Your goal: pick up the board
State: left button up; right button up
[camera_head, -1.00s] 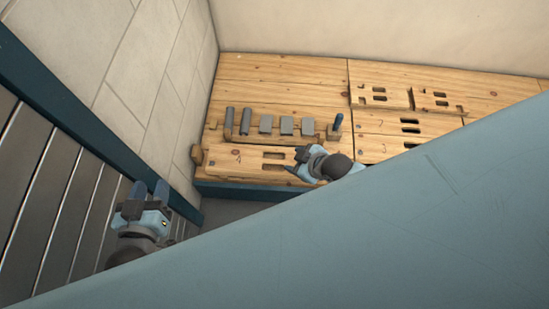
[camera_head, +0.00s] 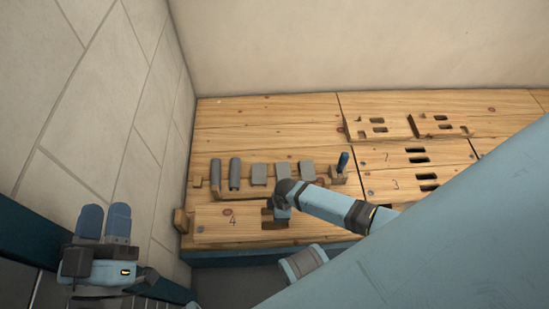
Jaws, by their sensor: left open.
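A wooden board marked 4 (camera_head: 215,225) lies flat at the front left of the wooden bench top. Its slots near the right end are partly hidden by my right gripper (camera_head: 273,207). That gripper points down over them; its fingertips are too small and dark to tell their opening or contact. My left gripper (camera_head: 104,212) is open and empty at the lower left, its two blue fingers pointing up in the picture, well apart from the board. More slotted boards, one marked 3 (camera_head: 393,184), lie at the right.
Small slotted wooden pieces (camera_head: 372,126) lie farther back. A tiled wall (camera_head: 110,110) bounds the left. My own blue body hides the lower right.

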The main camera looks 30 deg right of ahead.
jog(key=shift+a+f, duration=0.1)
jog(key=shift+f, duration=0.2)
jog(key=f+b, duration=0.2)
jog(key=f, duration=0.1)
jog(key=a+f+b, duration=0.1)
jog(key=f, duration=0.1)
jog(key=shift+w, duration=0.25)
pick_arm(q)
jog(key=f, duration=0.1)
jog(key=f+g, duration=0.1)
jog(key=f, duration=0.1)
jog(key=f+g, duration=0.1)
jog(key=shift+w+d+f, duration=0.2)
jog(key=shift+d+f, duration=0.05)
jog(key=shift+f, duration=0.1)
pick_arm(e)
jog(key=shift+r, duration=0.1)
jog(key=shift+c, duration=0.2)
grip_shut()
